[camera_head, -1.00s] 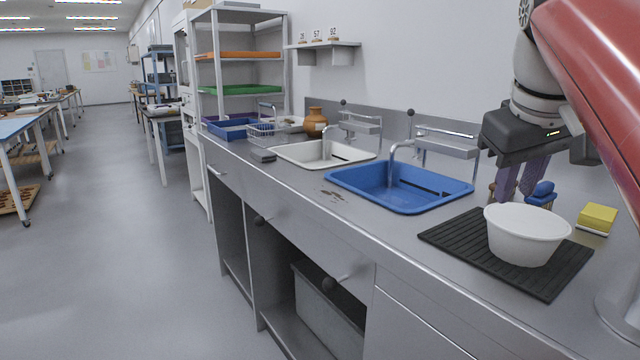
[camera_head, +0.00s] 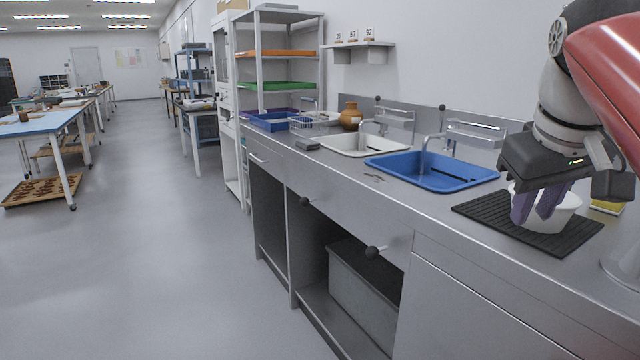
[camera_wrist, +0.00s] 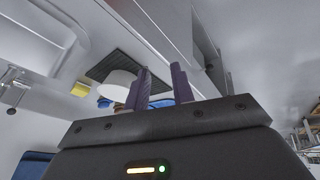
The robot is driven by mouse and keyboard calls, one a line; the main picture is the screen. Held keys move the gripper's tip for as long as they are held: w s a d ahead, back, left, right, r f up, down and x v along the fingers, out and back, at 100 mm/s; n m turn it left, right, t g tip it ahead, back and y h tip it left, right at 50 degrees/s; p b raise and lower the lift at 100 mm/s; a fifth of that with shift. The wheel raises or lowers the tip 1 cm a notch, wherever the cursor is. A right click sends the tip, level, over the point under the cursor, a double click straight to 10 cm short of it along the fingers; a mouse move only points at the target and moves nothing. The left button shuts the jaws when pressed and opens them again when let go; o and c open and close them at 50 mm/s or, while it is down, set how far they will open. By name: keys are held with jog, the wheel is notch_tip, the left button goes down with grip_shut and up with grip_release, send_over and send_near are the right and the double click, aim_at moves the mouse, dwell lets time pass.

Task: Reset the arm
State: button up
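My gripper (camera_head: 531,214) hangs with its two purple fingers pointing down at the right of the head view. The fingers stand apart with nothing seen between them; the gap also shows in the wrist view (camera_wrist: 160,72). In the head view the fingers overlap a white bowl (camera_head: 566,212) and hide part of it. The bowl sits on a black ribbed mat (camera_head: 484,207) on the steel counter. In the wrist view the bowl (camera_wrist: 115,85) appears beyond the fingers, and I see no grip on it.
A yellow sponge (camera_head: 607,207) lies right of the bowl, partly hidden. A blue sink (camera_head: 432,172) and a white sink (camera_head: 350,145) with taps lie left along the counter (camera_head: 330,178). A wall shelf (camera_head: 362,46) hangs above. The floor aisle (camera_head: 150,260) is clear.

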jog(key=s+a+f, duration=0.3)
jog(key=f, duration=0.6)
jog(key=s+a+f+y, duration=0.1)
jog(key=s+a+f, duration=0.2)
jog(key=f, duration=0.6)
jog(key=s+a+f+m+t+y, duration=0.1)
jog(key=s+a+f, duration=0.2)
jog(key=a+f, duration=0.2)
notch_tip(320, 180, down, 4)
jog(key=shift+s+a+r, duration=0.1)
jog(key=shift+s+a, duration=0.05)
jog(key=shift+a, duration=0.05)
